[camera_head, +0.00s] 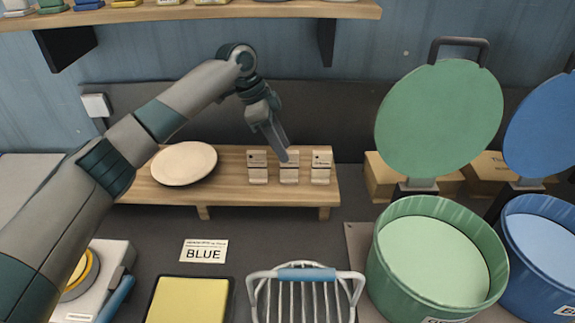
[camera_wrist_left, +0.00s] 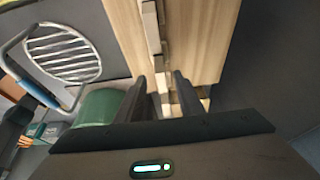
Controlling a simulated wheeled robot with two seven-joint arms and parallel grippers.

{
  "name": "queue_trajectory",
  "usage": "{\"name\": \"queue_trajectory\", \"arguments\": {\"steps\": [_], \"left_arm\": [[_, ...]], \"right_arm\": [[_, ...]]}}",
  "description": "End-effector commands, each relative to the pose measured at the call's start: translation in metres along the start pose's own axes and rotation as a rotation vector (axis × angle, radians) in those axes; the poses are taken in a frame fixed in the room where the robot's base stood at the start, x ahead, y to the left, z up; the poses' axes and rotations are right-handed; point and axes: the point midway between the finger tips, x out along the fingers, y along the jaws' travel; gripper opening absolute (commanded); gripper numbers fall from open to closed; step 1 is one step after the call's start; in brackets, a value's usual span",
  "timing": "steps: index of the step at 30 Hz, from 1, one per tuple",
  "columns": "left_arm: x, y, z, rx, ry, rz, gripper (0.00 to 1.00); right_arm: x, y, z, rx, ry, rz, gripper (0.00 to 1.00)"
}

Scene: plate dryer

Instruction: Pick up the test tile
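Three small pale tiles with dark lettering stand in a row on a low wooden shelf (camera_head: 232,193): the left tile (camera_head: 257,166), the middle tile (camera_head: 289,173) and the right tile (camera_head: 321,167). The lettering is too small to read, so I cannot tell them apart by label. My left gripper (camera_head: 283,156) points down at the middle tile and overlaps its top edge in the head view. In the left wrist view my left gripper (camera_wrist_left: 161,84) has its fingers apart, with pale tiles (camera_wrist_left: 151,22) lined up ahead of the gap. Contact is not visible. My right gripper is out of view.
A round cream plate (camera_head: 184,163) lies on the shelf's left. In front are a "BLUE" card (camera_head: 204,251), a yellow pad (camera_head: 189,301) and a wire rack (camera_head: 306,273). Green (camera_head: 437,262) and blue (camera_head: 541,252) tubs with raised lids stand right. An upper shelf (camera_head: 190,12) hangs above.

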Motion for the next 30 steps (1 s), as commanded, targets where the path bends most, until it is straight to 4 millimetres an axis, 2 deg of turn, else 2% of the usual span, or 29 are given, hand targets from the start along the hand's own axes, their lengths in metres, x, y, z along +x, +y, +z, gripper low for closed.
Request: {"name": "queue_trajectory", "arguments": {"steps": [8, 17, 26, 30], "left_arm": [[0.002, 0.0, 0.0, 0.0, 0.001, 0.0, 0.34], [0.022, -0.001, -0.001, -0.001, 0.0, -0.001, 0.34], [0.024, -0.001, -0.001, 0.0, 0.001, -0.001, 0.34], [0.029, -0.001, -0.003, 0.0, 0.002, 0.0, 0.34]], "right_arm": [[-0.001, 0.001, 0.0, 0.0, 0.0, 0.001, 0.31], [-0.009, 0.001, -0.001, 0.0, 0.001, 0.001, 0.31], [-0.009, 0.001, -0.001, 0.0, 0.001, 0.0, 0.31], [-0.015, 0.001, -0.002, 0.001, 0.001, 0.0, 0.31]]}}
